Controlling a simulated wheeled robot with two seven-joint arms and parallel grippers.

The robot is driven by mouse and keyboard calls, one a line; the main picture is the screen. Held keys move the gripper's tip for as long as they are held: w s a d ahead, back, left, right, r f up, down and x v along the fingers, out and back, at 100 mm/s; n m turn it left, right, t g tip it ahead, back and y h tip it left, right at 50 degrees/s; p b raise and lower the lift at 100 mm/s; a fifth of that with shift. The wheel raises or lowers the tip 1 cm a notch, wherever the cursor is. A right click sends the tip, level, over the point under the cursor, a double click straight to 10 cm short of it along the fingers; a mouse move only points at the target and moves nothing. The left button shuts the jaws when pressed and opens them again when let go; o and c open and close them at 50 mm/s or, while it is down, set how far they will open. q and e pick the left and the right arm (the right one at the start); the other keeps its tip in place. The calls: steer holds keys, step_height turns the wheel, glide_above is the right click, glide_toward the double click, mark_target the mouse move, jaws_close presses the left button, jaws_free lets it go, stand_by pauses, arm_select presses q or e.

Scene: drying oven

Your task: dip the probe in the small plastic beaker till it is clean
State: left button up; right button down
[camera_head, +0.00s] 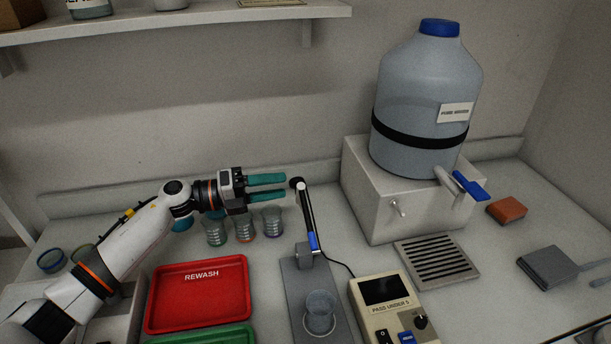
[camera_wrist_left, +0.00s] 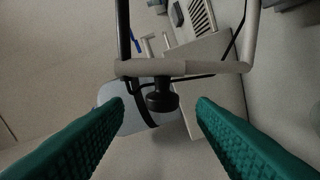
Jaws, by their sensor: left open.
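The probe (camera_head: 307,215) is a dark rod with a blue lower part, held on a stand (camera_head: 297,279) with a black knob (camera_head: 296,184) at its top. A small clear beaker (camera_head: 319,314) stands on the stand's base, below and in front of the probe's blue end. My left gripper (camera_head: 286,187) is open, its teal fingers pointing right at the knob. In the left wrist view the black knob (camera_wrist_left: 161,96) shows between the open fingertips with space on both sides; I cannot tell how deep it sits. My right gripper is not in view.
A meter (camera_head: 375,297) marked PASS UNDER 5 is cabled to the stand. A red REWASH tray (camera_head: 157,314) and a green tray (camera_head: 213,335) lie left. Three beakers (camera_head: 245,229) stand below my gripper. A large bottle (camera_head: 418,90) sits on a box (camera_head: 364,205) at right.

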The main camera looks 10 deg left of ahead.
arm_select(q)
steer(key=p+x, duration=0.1)
steer(key=x, duration=0.6)
steer(key=shift+w+d+f, duration=0.1)
steer(key=shift+w, duration=0.1)
jaws_close()
